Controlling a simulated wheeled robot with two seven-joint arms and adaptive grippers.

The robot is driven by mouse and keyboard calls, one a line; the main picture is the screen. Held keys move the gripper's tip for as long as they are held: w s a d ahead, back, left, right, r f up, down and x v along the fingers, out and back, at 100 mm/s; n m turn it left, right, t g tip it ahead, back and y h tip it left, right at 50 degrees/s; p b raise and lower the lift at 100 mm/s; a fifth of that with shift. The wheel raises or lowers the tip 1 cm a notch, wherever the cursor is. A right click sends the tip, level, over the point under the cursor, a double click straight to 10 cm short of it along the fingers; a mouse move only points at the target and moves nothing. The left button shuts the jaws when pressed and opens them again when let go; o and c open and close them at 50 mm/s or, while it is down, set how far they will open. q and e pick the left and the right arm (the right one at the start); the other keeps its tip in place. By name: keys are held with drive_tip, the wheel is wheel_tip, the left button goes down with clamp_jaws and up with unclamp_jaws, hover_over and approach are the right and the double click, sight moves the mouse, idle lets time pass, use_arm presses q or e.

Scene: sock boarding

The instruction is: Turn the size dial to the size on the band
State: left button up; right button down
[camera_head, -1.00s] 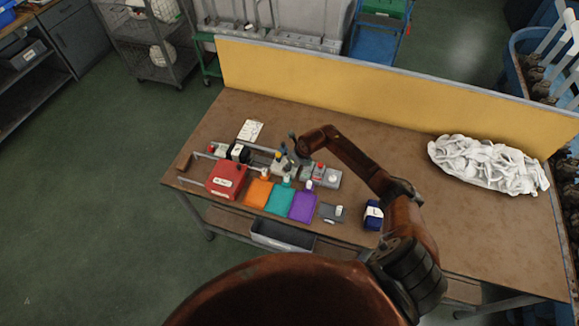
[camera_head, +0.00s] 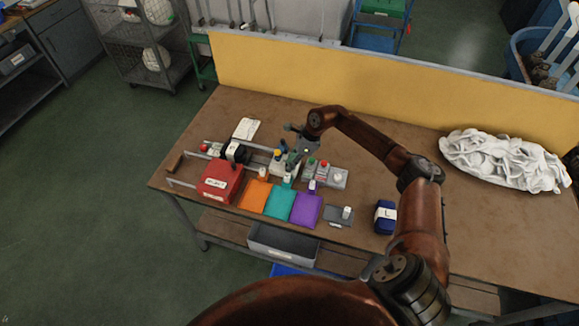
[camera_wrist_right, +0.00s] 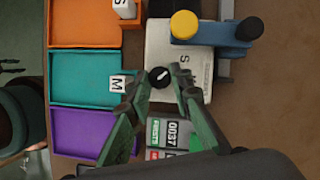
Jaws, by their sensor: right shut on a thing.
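The size dial (camera_wrist_right: 160,77) is a small black knob with a pale pointer line, set on a light plate (camera_wrist_right: 168,45). A dark blue bundle (camera_head: 385,217) has a white band that appears to read L. My left gripper is not in view.
Orange (camera_head: 256,194), teal (camera_head: 280,203) and purple (camera_head: 306,210) trays lie in front of the machine, right of a red box (camera_head: 220,182). A yellow button (camera_wrist_right: 185,24) sits close to the dial. White socks (camera_head: 505,160) are heaped at the right.

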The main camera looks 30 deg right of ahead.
drive_tip(key=shift+d+n+b, duration=0.15)
drive_tip(key=shift+n+b, duration=0.15)
drive_tip(key=c, duration=2)
unclamp_jaws()
drive_tip(key=v, duration=1.2)
drive_tip(key=shift+w, duration=0.25)
